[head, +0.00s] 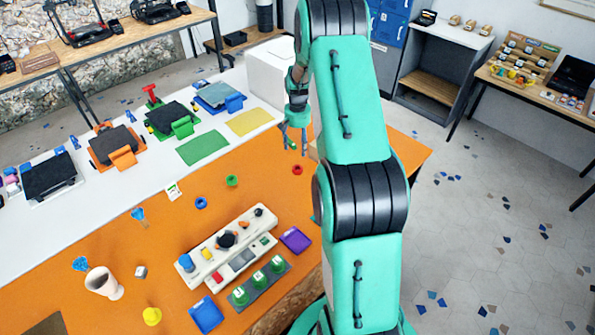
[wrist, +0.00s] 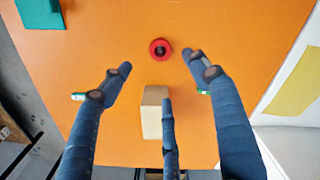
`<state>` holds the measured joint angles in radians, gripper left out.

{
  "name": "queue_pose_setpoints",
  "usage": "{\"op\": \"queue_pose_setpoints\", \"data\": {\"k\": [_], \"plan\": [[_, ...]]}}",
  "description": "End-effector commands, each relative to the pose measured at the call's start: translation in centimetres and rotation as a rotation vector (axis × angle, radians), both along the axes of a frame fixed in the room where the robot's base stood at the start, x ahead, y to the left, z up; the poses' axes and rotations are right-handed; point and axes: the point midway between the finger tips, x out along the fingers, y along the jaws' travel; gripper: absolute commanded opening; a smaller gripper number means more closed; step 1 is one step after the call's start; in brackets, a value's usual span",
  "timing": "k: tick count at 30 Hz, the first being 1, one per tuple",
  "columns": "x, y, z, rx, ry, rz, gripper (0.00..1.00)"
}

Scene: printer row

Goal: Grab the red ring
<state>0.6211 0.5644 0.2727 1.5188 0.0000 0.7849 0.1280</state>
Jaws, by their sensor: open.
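The red ring (head: 297,170) lies flat on the orange table top (head: 120,240), just left of my arm in the head view. In the wrist view the red ring (wrist: 160,49) is at upper middle, beyond the fingertips and apart from them. My gripper (head: 296,146) hangs above the table, fingers pointing down. In the wrist view my gripper (wrist: 158,72) has its fingers spread wide with nothing between them. My arm hides part of the table to the right of the ring.
A pale wooden block (wrist: 152,112) stands on the table near the fingers. A green ring (head: 232,180) and a blue ring (head: 201,202) lie to the left. Green (head: 203,148) and yellow (head: 249,122) mats lie on the white strip. Bare table surrounds the red ring.

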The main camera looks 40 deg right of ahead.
Motion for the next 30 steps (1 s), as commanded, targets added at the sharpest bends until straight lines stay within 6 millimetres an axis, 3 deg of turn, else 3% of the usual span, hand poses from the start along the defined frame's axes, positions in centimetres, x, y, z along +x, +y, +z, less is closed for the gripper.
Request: {"op": "queue_pose_setpoints", "data": {"k": [15,30], "plan": [[-0.1,0.1,-7.0,0.001,0.001,0.0,0.61],[0.0,0.0,-8.0,0.001,0.001,0.0,0.61]]}}
